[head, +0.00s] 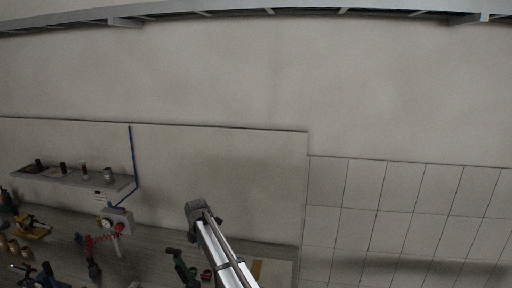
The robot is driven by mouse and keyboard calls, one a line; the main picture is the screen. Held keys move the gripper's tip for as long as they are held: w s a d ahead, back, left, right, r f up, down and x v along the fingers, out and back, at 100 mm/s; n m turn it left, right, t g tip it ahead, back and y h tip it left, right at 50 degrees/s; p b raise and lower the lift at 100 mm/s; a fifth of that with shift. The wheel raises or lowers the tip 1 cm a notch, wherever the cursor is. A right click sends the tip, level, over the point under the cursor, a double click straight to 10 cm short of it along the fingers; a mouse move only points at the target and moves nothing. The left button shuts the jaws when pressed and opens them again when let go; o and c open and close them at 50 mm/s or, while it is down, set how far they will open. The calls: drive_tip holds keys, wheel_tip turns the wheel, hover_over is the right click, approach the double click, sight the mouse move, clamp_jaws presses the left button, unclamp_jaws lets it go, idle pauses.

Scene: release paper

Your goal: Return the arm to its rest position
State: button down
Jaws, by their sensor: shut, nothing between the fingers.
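Part of my arm (225,252) rises from the bottom edge in the head view. It shows a silver link with a dark rounded joint at its upper end, in front of the workbench wall. My gripper is not visible in this view, so I cannot see its fingers.
A wall shelf (75,178) holds several small containers. Tiled wall (400,215) fills the right, with bare wall above.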

drive_tip(key=s+d+m, duration=0.8)
drive_tip(key=d+m, duration=0.1)
drive_tip(key=d, duration=0.4)
drive_tip(key=s+d+m, duration=0.8)
drive_tip(key=d+m, duration=0.1)
drive_tip(key=d, duration=0.4)
drive_tip(key=s+d+m, duration=0.8)
drive_tip(key=d+m, duration=0.1)
drive_tip(key=d, duration=0.3)
wheel_tip(320, 180, down, 21)
drive_tip(key=s+b, duration=0.2)
drive_tip(key=b, duration=1.9)
